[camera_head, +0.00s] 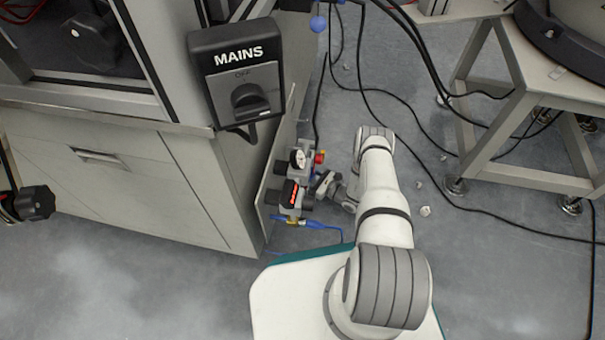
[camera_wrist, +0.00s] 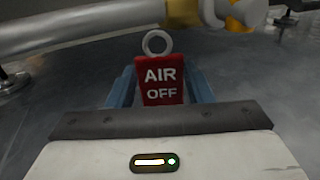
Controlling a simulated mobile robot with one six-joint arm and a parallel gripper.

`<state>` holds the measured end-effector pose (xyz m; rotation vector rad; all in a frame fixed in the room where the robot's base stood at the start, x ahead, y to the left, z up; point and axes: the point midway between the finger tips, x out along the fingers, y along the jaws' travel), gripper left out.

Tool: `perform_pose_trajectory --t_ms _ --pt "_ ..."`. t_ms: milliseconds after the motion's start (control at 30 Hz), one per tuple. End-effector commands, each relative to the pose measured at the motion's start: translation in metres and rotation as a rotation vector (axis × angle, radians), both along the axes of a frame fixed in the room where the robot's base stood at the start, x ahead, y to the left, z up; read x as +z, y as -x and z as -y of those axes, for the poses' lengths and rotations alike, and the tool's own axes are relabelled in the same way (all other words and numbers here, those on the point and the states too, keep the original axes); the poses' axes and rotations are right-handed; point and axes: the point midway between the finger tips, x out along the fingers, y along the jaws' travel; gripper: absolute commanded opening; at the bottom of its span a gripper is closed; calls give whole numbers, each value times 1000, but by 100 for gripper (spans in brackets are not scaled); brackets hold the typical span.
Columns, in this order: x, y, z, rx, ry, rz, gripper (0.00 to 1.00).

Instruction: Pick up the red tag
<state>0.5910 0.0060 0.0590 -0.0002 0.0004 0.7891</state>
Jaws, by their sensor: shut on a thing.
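The red tag (camera_wrist: 161,92) reads "AIR OFF" and has a grey ring (camera_wrist: 157,43) at its top. In the wrist view it stands between the two blue fingers of my gripper (camera_wrist: 160,84), which is shut on it. The tag faces the camera, upright in the picture. In the head view my gripper (camera_head: 322,184) is low beside the air-valve assembly (camera_head: 293,180) on the cabinet's side panel. I cannot make out the tag there. Whether the ring touches anything is not clear.
A grey cabinet (camera_head: 130,180) with a MAINS switch box (camera_head: 240,75) stands left of my arm. A blue hose (camera_head: 318,226) leaves the valve assembly near the floor. Black cables cross the floor at right, near a metal-legged table (camera_head: 500,165). The front-left floor is clear.

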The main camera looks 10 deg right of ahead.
Motion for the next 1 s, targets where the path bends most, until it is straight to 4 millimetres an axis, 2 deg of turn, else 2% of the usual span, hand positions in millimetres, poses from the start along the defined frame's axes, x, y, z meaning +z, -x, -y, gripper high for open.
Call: perform_pose_trajectory --t_ms 100,367,867,1000 --pt "0 0 0 0 0 0 21" --pt "2 0 1 -1 0 0 21" --pt "37 0 1 -1 -1 1 21" --pt "35 4 -3 -1 -1 -1 21"
